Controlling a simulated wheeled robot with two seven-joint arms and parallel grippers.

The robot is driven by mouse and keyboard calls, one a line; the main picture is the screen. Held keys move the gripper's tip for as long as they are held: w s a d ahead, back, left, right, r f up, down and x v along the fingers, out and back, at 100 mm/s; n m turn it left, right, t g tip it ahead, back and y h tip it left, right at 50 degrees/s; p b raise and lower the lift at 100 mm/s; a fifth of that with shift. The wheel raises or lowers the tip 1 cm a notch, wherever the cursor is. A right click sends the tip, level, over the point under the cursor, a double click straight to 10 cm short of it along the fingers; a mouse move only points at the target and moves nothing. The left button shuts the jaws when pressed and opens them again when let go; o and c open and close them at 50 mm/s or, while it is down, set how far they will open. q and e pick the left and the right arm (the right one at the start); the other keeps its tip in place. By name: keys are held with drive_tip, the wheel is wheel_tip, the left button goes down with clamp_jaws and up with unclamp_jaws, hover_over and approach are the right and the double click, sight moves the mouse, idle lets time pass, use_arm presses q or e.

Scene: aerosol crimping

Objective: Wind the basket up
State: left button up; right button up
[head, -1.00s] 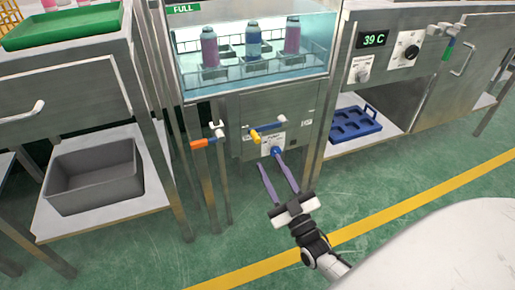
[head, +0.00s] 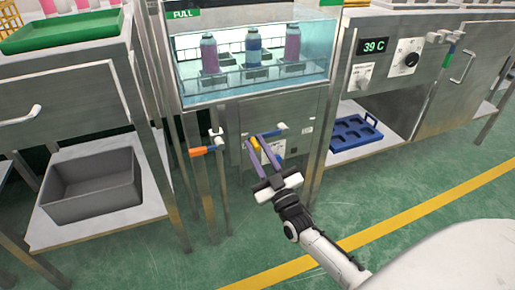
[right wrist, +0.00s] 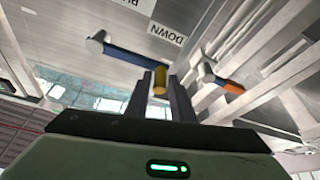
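The wire basket (head: 231,72) sits in the water-bath tank behind clear glass and holds upright pink and blue cans (head: 254,47). Below the tank, a crank arm with a white end (head: 282,126) and a yellow grip (head: 256,145) sticks out from the steel front. The right wrist view shows the crank's blue arm (right wrist: 130,55) and yellow grip (right wrist: 160,80). My right gripper (head: 255,139) has its two purple fingers either side of the yellow grip. The fingers look open, with a narrow gap beside the grip. My left gripper is out of view.
An orange-handled lever (head: 206,150) on a pipe is just left of the crank. A grey bin (head: 92,187) stands on the left shelf and a blue tray (head: 354,132) on the right shelf. The green floor in front is clear.

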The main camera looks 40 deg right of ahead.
clamp_jaws()
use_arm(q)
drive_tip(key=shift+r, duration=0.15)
use_arm(e)
drive_tip(key=shift+r, duration=0.1)
use_arm(q)
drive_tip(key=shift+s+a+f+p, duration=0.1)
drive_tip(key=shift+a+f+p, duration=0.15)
drive_tip(key=shift+p, duration=0.1)
use_arm(e)
drive_tip(key=shift+r+m+h, duration=0.3)
drive_tip(key=shift+m+h, duration=0.1)
drive_tip(key=shift+m, duration=0.1)
